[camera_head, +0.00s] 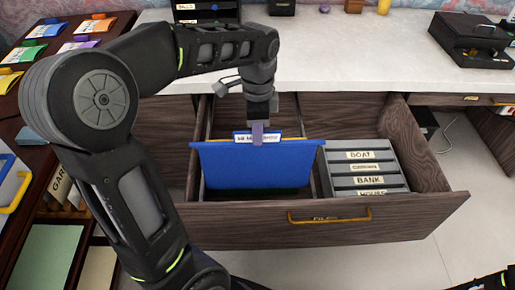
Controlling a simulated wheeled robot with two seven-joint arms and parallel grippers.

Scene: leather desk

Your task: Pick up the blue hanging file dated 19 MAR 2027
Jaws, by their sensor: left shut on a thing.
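A blue hanging file (255,166) with a white label tab on its top edge is in the left part of the open drawer (350,233). The tab's writing is too small and partly covered to read in full. My left gripper (258,133) reaches down from above and is shut on the blue file at its tab. The file's broad face is towards me, and its top stands above the drawer's front wall. Only a bit of my right arm shows at the bottom right corner; its gripper is out of view.
Grey boxes (366,173) labelled BOAT, BANK and others fill the drawer's right part. A white worktop (340,60) lies behind, with a black cash box (470,40) at the right. Coloured folders (48,30) lie on a dark surface at the left.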

